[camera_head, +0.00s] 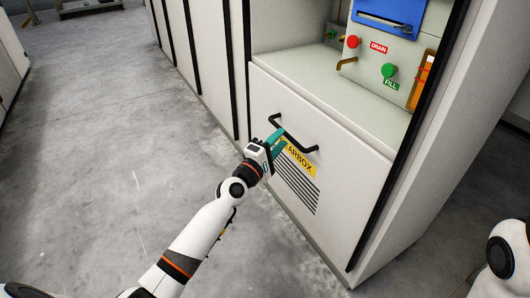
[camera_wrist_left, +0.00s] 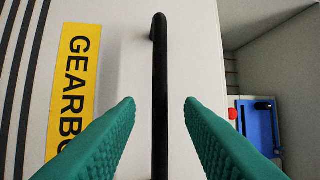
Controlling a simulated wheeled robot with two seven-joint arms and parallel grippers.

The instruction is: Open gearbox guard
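The gearbox guard (camera_head: 345,185) is a pale panel low on the machine, closed flush under a shelf. It carries a black bar handle (camera_head: 303,149), a yellow GEARBOX label (camera_head: 300,161) and dark vent slots (camera_head: 297,190). My left gripper (camera_head: 278,137) is at the handle, its teal fingers covering part of the bar and label. In the left wrist view the handle (camera_wrist_left: 160,75) runs between the two open fingers (camera_wrist_left: 160,102), with a gap on each side. The label (camera_wrist_left: 72,90) lies left of it. My right gripper is out of view; only part of my right arm shows at the right edge.
Above the guard is a recess with a shelf (camera_head: 325,88), a red DRAIN knob (camera_head: 352,41), a green FILL knob (camera_head: 389,70) and a blue panel (camera_head: 391,14). A black-edged upright borders the guard on the right. Grey floor (camera_head: 110,130) lies open to the left.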

